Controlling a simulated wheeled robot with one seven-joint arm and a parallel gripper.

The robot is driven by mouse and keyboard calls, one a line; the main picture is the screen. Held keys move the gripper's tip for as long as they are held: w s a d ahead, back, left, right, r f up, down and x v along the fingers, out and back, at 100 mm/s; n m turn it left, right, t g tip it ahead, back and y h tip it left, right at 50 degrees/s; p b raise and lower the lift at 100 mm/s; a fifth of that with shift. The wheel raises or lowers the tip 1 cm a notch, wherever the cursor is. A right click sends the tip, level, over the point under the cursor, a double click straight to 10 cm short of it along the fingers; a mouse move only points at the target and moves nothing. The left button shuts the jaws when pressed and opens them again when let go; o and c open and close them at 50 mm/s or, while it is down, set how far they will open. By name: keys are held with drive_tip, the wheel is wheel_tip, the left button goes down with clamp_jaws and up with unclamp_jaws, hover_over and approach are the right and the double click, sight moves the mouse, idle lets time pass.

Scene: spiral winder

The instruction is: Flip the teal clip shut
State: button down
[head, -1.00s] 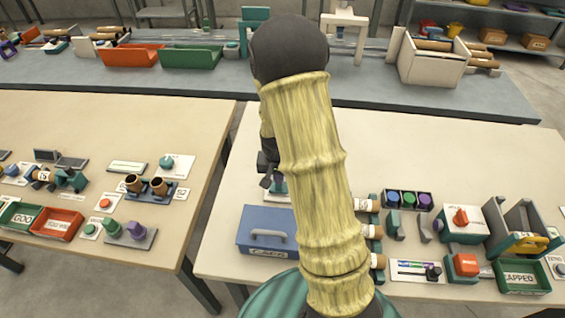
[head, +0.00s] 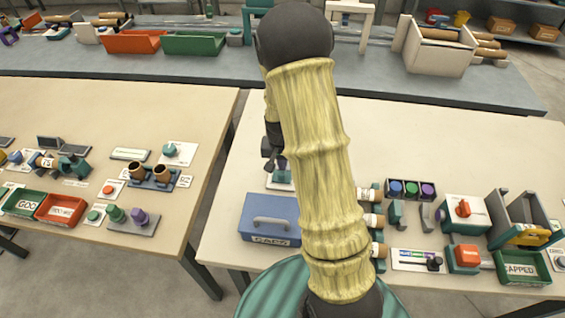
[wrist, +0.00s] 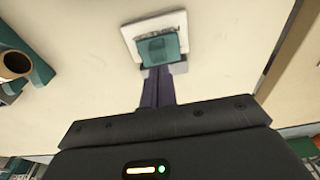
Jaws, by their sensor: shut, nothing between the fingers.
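The teal clip (wrist: 163,48) sits on a small white plate (wrist: 133,40) on the right-hand table, straight ahead of my fingers in the wrist view. In the head view it is a small teal patch (head: 282,177), partly hidden by my arm. My gripper (wrist: 160,72) is shut and empty. Its fingertips are at the near edge of the clip; I cannot tell whether they touch it. In the head view my gripper (head: 274,163) is just above the plate. Whether the clip's flap is up or down is not clear.
A blue box (head: 270,218) with a handle stands in front of the clip. Several cylinders and a row of coloured knobs (head: 411,190) lie to the right. The table behind my gripper is bare. A gap separates it from the left table (head: 190,100).

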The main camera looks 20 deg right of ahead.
drive_tip(key=shift+r+p, duration=0.55)
drive_tip(key=shift+r, duration=0.2)
wheel_tip(320, 180, up, 3)
drive_tip(key=p, duration=0.2)
drive_tip(key=shift+s+a+r+p, duration=0.1)
drive_tip(key=shift+r+p, duration=0.05)
drive_tip(key=shift+p, duration=0.15)
drive_tip(key=s+a+r+b, duration=0.2)
drive_tip(key=s+a+r, duration=0.1)
drive_tip(key=s+r, duration=0.2)
drive_tip(key=shift+s+a+r, duration=0.25)
drive_tip(key=shift+s+r, duration=0.15)
drive_tip(key=shift+s, duration=0.35)
drive_tip(key=s+a+r+n+t, duration=0.1)
drive_tip(key=s+a+r+n, duration=0.2)
drive_tip(key=s+r+n, duration=0.2)
drive_tip(key=s, duration=0.3)
drive_tip(key=shift+s+n+y, duration=0.15)
drive_tip(key=shift+n+y, duration=0.25)
drive_tip(key=shift+a, duration=0.15)
